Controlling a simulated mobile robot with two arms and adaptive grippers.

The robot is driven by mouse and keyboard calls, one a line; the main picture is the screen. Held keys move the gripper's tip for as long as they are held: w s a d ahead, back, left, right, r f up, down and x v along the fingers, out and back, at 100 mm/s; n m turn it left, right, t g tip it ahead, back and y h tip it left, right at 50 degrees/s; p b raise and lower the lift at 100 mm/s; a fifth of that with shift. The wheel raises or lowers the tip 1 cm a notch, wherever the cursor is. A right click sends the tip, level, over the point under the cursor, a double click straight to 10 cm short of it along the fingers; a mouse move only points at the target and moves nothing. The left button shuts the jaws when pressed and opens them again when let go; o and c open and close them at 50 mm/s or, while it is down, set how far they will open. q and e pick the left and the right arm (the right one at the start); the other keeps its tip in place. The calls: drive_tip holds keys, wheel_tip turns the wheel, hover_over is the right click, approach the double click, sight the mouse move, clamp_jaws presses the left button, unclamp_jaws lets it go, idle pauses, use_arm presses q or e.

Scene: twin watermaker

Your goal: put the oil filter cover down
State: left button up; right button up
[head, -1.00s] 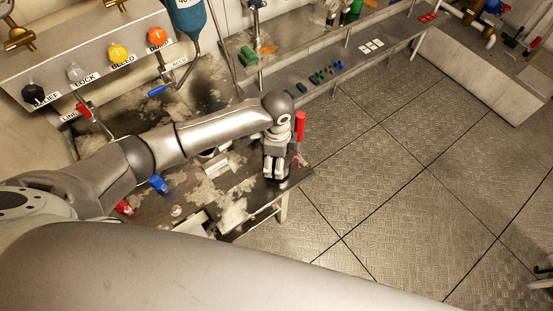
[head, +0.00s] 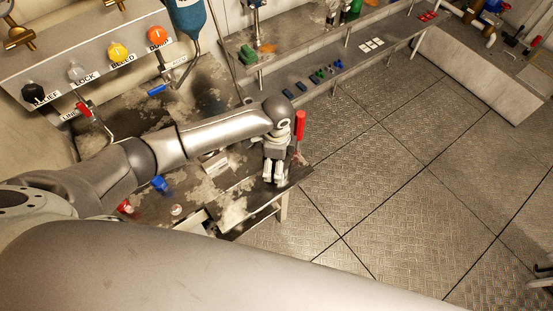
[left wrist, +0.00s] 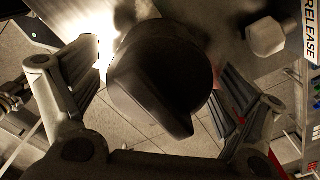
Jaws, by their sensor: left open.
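A dark round cover with a raised wedge-shaped grip, which looks like the oil filter cover (left wrist: 155,85), fills the middle of the left wrist view. My left gripper (left wrist: 160,78) is open, with one finger on each side of the cover. A gap shows at the left finger; whether the right finger touches the cover cannot be told. In the head view my left gripper (head: 273,175) points down over the right end of the worn metal bench (head: 236,212). The cover cannot be made out there, and what bears it is hidden. My right gripper is not in view.
A red upright handle (head: 300,124) stands close right of the left gripper. A blue knob (head: 159,184) and a red one (head: 124,207) sit at the bench's left. A valve panel (head: 95,62) is behind. Open tiled floor (head: 390,190) lies to the right.

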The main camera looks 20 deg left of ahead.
use_arm(q)
wheel_tip(320, 180, up, 12)
drive_tip(key=shift+r+b, duration=0.15)
drive_tip(key=shift+b, duration=0.45)
idle(0.4)
